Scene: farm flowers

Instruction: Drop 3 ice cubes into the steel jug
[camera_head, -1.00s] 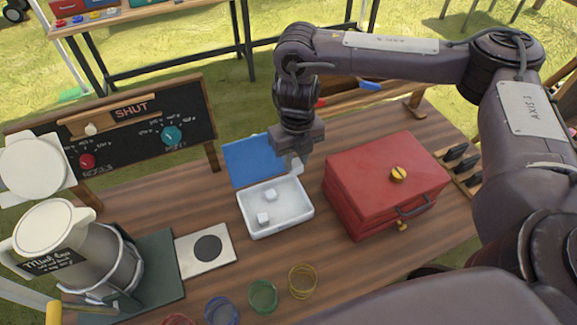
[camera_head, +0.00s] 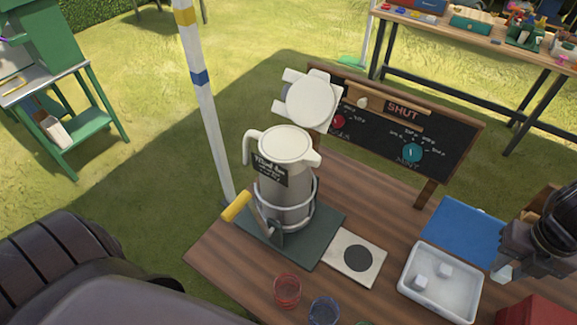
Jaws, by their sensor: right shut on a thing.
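The steel jug (camera_head: 283,203) stands upright in a ringed holder on a dark green board, left of the table's middle. Its top (camera_head: 285,145) is cream with a spout to the right and a handle to the left; I cannot tell whether its mouth is open. A white tray (camera_head: 437,306) at the right holds two ice cubes (camera_head: 422,282) (camera_head: 445,270). My right gripper (camera_head: 505,268) is at the right edge, just right of the tray, shut on a pale ice cube (camera_head: 501,273), partly hidden by the fingers. My left gripper is out of view.
A round cream disc (camera_head: 312,101) stands behind the jug. A chalkboard (camera_head: 385,130) reads SHUT. A yellow-handled lever (camera_head: 236,206) is by the jug. A pad with a dark disc (camera_head: 357,257), red glass (camera_head: 287,290), blue glass (camera_head: 324,311) and blue panel (camera_head: 462,230) lie nearby.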

